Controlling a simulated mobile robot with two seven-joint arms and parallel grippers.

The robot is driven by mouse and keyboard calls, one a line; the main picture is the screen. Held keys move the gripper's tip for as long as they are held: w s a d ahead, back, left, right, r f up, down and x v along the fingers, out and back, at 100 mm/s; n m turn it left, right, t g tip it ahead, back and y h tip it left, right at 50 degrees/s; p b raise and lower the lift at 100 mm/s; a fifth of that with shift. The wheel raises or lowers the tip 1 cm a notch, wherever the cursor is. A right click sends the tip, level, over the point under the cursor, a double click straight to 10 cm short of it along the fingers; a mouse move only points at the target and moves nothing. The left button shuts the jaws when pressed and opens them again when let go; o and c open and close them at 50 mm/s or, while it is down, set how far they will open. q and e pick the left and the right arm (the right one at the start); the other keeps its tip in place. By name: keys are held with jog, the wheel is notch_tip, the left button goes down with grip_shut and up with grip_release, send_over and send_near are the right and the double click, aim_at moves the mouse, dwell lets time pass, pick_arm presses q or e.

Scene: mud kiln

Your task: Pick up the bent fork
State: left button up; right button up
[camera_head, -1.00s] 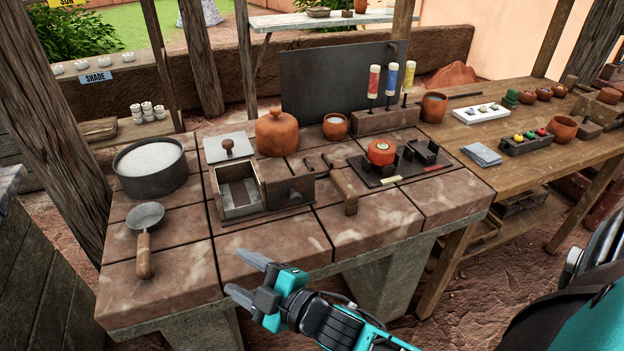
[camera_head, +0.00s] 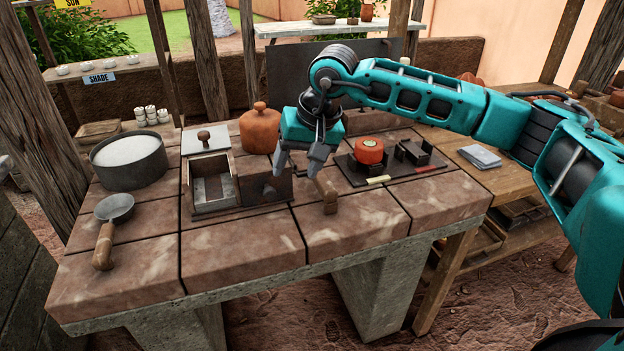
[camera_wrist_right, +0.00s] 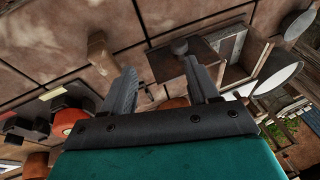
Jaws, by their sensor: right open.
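The bent fork shows mainly by its wooden handle (camera_head: 326,195), on the brick bench top right of the small drawer box. Its dark metal end is mostly hidden behind my right gripper in the head view. My right gripper (camera_head: 298,168) is open and points down above the bench, just left of and behind the handle, near the box's front knob. In the right wrist view the handle (camera_wrist_right: 97,60) lies left of the open fingers (camera_wrist_right: 163,82); a thin dark piece, perhaps the fork's metal, shows partly between them. Nothing is held. My left gripper is out of view.
The drawer box (camera_head: 214,190) stands close left of the gripper. A lidded clay pot (camera_head: 260,130) is behind it. A dark tray with an orange pot (camera_head: 369,150) is on the right. A ladle (camera_head: 105,240) and a grey basin (camera_head: 128,165) stand left.

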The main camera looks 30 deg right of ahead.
aim_at(318, 174)
jog(key=d+h, duration=0.1)
jog(key=d, duration=0.1)
jog(key=d+r+h, duration=0.1)
jog(key=d, duration=0.1)
jog(key=w+d+r+n, duration=0.1)
jog(key=d, duration=0.2)
jog(key=shift+r+h, duration=0.2)
jog(key=shift+h, duration=0.2)
jog(key=b+x, duration=0.1)
jog(key=x, duration=0.5)
jog(key=shift+w+f, duration=0.2)
jog(key=b+x, duration=0.1)
jog(key=x, duration=0.4)
jog(key=shift+w+d+f, duration=0.1)
jog(key=shift+w+f, duration=0.15)
grip_shut()
jog(key=shift+t, duration=0.3)
